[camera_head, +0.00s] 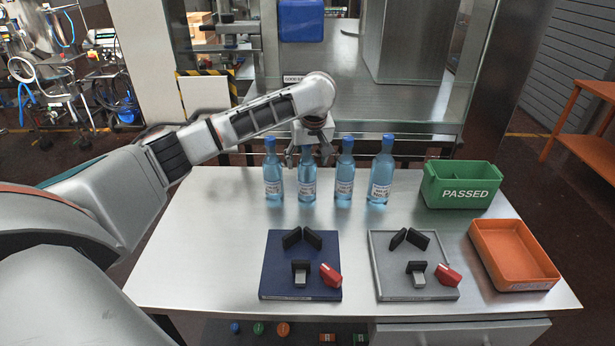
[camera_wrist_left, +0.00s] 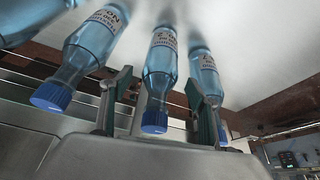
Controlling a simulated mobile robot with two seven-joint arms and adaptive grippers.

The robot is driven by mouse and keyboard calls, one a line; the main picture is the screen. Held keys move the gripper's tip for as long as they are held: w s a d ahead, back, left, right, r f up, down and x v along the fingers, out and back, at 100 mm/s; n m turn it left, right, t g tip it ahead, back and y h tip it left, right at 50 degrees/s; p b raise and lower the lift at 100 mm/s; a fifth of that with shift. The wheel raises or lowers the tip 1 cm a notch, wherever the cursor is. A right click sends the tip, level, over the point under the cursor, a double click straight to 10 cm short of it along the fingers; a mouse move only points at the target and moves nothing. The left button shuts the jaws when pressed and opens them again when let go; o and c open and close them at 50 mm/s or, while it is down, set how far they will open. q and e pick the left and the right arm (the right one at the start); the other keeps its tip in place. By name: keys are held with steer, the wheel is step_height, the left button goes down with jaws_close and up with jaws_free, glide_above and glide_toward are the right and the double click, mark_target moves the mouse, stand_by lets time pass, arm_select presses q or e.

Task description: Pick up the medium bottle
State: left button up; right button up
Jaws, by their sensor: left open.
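Four blue bottles with blue caps and white labels stand upright in a row at the back of the table: the first (camera_head: 272,172), the second (camera_head: 307,180), the third (camera_head: 344,175) and the rightmost (camera_head: 381,175). I cannot read the labels well enough to tell which is the medium one. My left gripper (camera_head: 308,156) is open at the top of the second bottle from the left and hides its cap. In the left wrist view, the open fingers (camera_wrist_left: 160,104) stand on either side of that bottle (camera_wrist_left: 160,72). No grip on it shows. My right gripper is not in view.
Neighbouring bottles stand close on both sides of the fingers. A green PASSED bin (camera_head: 459,184) and an orange tray (camera_head: 512,256) are at the right. Blue (camera_head: 270,277) and grey (camera_head: 382,277) trays with black and red parts lie in front. The table's left part is clear.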

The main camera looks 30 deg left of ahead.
mark_target(307, 167)
arm_select(q)
steer(key=x, duration=0.4)
steer(key=shift+s+d+f, duration=0.1)
steer(key=shift+s+f, duration=0.05)
steer(key=shift+f, duration=0.05)
steer(key=shift+r, duration=0.1)
steer(key=c, duration=1.5)
